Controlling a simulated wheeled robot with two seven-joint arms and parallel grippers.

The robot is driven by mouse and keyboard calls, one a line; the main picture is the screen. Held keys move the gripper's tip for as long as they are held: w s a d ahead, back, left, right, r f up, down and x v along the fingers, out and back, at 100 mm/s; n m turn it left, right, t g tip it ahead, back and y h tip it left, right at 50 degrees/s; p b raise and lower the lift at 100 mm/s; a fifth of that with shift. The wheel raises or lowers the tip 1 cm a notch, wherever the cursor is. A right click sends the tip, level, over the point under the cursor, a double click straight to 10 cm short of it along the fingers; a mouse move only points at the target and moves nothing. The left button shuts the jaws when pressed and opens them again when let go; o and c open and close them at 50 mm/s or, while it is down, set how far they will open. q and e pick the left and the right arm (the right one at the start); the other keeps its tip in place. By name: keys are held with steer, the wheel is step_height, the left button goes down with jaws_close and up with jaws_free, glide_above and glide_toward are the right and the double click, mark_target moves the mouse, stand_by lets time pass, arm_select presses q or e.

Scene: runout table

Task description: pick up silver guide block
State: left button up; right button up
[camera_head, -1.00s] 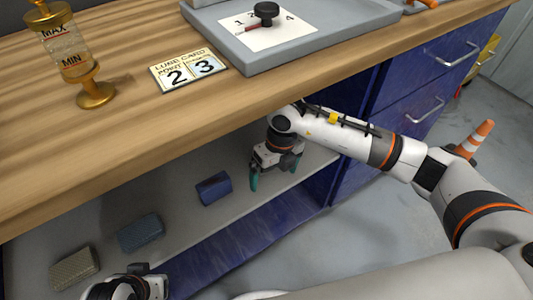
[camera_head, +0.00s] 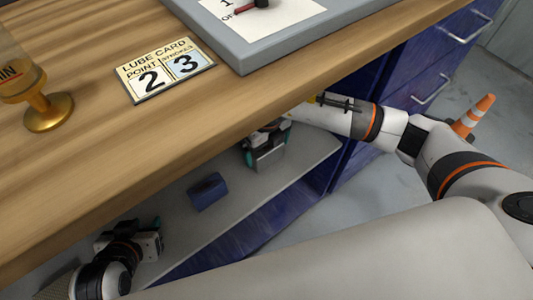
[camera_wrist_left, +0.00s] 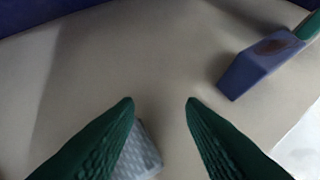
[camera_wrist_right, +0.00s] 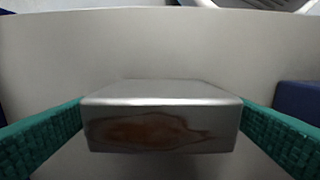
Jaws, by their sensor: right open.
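The silver guide block (camera_wrist_right: 160,125) is a smooth metal block with a brown patch on its near face, between the two fingers of my right gripper (camera_wrist_right: 160,128). In the head view the silver guide block (camera_head: 268,160) shows at my right gripper (camera_head: 264,150) on the shelf under the tabletop. The right fingers are open on either side of it; whether they touch it is unclear. My left gripper (camera_head: 130,240) is over the shelf's left part. In the left wrist view its fingers (camera_wrist_left: 162,102) are open, with a grey-blue textured block (camera_wrist_left: 147,150) partly hidden behind one.
A blue block (camera_head: 207,191) lies on the shelf between my grippers. The wooden tabletop (camera_head: 110,150) overhangs the shelf and holds a lube card (camera_head: 165,70), a grey tray (camera_head: 300,45) and a brass-footed oiler (camera_head: 48,112). Blue drawers (camera_head: 400,85) stand at right.

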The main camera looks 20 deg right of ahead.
step_height(320, 180, down, 2)
steer(key=shift+f, duration=0.25)
arm_select(q)
steer(key=shift+w+d+r+t+h, duration=0.15)
steer(key=shift+w+d+r+t, duration=0.1)
steer(key=shift+w+r+t, duration=0.35)
steer(key=shift+w+d+r+t+h, duration=0.15)
steer(key=shift+w+d+r+t, duration=0.2)
steer(key=shift+w, duration=0.3)
steer(key=shift+a, duration=0.1)
arm_select(e)
steer(key=shift+c, duration=0.2)
steer(key=c, duration=1.2)
steer(key=shift+c, duration=0.6)
steer(key=shift+r, duration=0.1)
